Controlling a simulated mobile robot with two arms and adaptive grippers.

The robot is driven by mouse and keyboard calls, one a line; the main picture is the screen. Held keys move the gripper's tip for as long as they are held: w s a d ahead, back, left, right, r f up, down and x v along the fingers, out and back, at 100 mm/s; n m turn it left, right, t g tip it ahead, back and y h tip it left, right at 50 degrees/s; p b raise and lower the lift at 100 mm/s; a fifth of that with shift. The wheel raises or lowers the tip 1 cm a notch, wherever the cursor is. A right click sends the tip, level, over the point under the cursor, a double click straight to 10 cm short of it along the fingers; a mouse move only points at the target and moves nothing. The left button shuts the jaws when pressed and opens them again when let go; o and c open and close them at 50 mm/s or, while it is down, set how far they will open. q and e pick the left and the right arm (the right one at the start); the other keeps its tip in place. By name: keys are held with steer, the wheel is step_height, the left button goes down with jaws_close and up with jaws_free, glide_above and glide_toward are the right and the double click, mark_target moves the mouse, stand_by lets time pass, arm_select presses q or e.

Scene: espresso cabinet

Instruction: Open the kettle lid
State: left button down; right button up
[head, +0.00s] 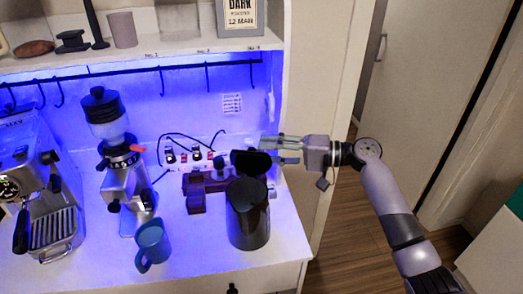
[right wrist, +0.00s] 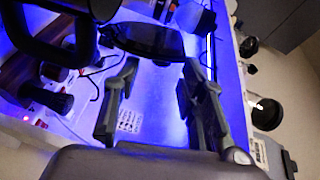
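The dark kettle (head: 248,222) stands on the white counter, right of the blue mug. Its black lid (head: 248,160) stands raised at the back of the kettle's top, tilted up from the body. The lid also shows as a dark disc in the right wrist view (right wrist: 148,40), just beyond my fingertips. My right gripper (head: 266,149) reaches in from the right, behind and beside the lid. In the right wrist view its two fingers are spread (right wrist: 158,75) with nothing between them. Whether a finger touches the lid is unclear. My left gripper is not in view.
A blue mug (head: 152,246), a grinder (head: 122,160) and an espresso machine (head: 42,195) stand left of the kettle. A brown wooden box (head: 196,192) and a power strip (head: 190,158) lie behind it. A rail with hooks (head: 160,68) runs along the back wall.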

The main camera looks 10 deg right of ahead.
steer(key=f+v, duration=0.1)
steer(key=v, duration=0.8)
steer(key=shift+d+r, duration=0.15)
steer(key=shift+r, duration=0.3)
steer(key=shift+s, duration=0.1)
